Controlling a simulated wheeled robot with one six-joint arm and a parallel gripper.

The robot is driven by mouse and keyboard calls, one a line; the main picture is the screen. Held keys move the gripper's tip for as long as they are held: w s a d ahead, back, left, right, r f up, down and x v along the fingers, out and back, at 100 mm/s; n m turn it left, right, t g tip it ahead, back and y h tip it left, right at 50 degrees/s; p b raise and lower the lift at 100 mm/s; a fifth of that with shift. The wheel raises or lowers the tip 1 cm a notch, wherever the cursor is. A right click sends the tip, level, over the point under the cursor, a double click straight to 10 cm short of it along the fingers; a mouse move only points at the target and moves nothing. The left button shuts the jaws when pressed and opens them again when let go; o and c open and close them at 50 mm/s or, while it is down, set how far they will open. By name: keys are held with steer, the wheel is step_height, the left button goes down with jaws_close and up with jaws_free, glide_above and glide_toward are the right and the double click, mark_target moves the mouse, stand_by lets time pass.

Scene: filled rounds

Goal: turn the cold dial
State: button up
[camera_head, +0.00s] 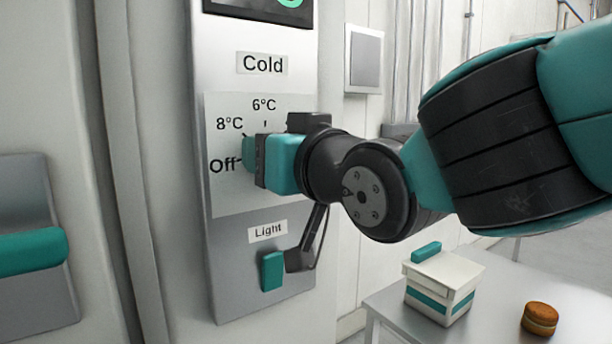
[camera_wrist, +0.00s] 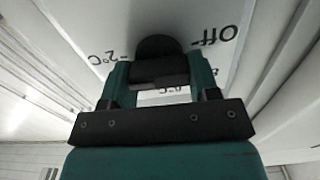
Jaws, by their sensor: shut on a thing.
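The cold dial is on a wall panel, on a pale scale plate (camera_head: 240,195) under a "Cold" label (camera_head: 262,64). In the head view my gripper (camera_head: 250,154) covers the dial; "8°C", "6°C" and "Off" show around it. In the wrist view the black dial (camera_wrist: 158,58) sits between the two teal fingers of my gripper (camera_wrist: 160,74), which is shut on it. "Off" and "-2°C" marks show on either side there, upside down. Which mark the dial points to is hidden.
A teal light switch (camera_head: 272,270) is below the dial, under a "Light" label (camera_head: 268,232). A table (camera_head: 480,325) at lower right bears a white box with a teal lid handle (camera_head: 440,288) and a brown sandwich biscuit (camera_head: 540,318). A teal handle (camera_head: 30,250) is at left.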

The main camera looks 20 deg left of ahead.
steer(key=shift+f+m+b, duration=0.1)
steer(key=shift+m+b, duration=0.4)
steer(key=shift+m, duration=0.4)
steer(key=o, duration=0.9)
steer(key=p+v, duration=0.6)
steer(key=v, duration=1.1)
steer(key=shift+s+d, duration=0.1)
steer(key=shift+s, duration=0.1)
